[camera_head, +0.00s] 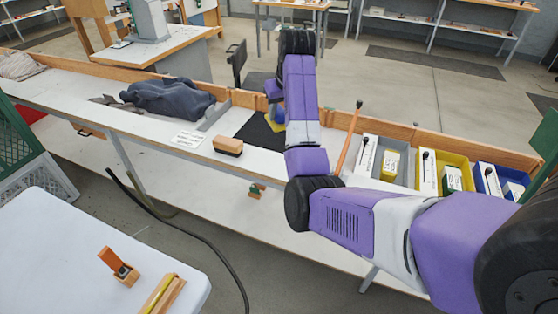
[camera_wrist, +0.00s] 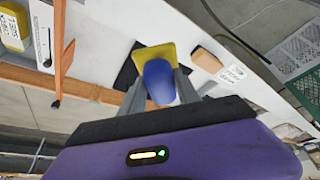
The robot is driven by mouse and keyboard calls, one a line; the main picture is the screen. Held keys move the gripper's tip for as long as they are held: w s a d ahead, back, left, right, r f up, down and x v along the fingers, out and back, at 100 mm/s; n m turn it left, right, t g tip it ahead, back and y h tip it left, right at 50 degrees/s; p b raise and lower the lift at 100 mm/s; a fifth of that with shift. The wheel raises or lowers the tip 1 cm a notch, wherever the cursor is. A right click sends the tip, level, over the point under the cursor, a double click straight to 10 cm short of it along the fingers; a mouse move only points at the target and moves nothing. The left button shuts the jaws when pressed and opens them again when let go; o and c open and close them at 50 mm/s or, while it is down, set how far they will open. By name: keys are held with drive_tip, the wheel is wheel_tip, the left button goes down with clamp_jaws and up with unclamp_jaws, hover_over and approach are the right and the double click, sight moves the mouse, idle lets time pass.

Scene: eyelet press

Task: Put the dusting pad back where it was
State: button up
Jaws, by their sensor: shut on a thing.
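The dusting pad has a yellow base and a blue handle. In the wrist view the pad (camera_wrist: 168,52) is between the two grey fingers of my gripper (camera_wrist: 160,78), which is shut on its blue handle. In the head view my arm hides most of the pad (camera_head: 277,122) and of the gripper; a bit of blue and yellow shows beside the arm. The pad is over a black mat (camera_head: 256,133) on the long white bench; the mat also shows in the wrist view (camera_wrist: 127,72). I cannot tell whether the pad touches the mat.
A wooden-backed brush (camera_head: 228,146) and a white card (camera_head: 188,138) lie left of the mat. A dark cloth heap (camera_head: 170,98) is farther left. An upright wooden-handled stick (camera_head: 348,135) and grey, yellow (camera_head: 438,160) and blue bins stand to the right. A wooden rail edges the bench's back.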

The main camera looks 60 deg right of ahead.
wheel_tip(320, 180, down, 19)
drive_tip(key=shift+r+p, duration=0.1)
drive_tip(key=shift+p, duration=0.8)
drive_tip(key=shift+f, duration=0.2)
drive_tip(key=o, duration=1.2)
drive_tip(key=shift+a, duration=0.1)
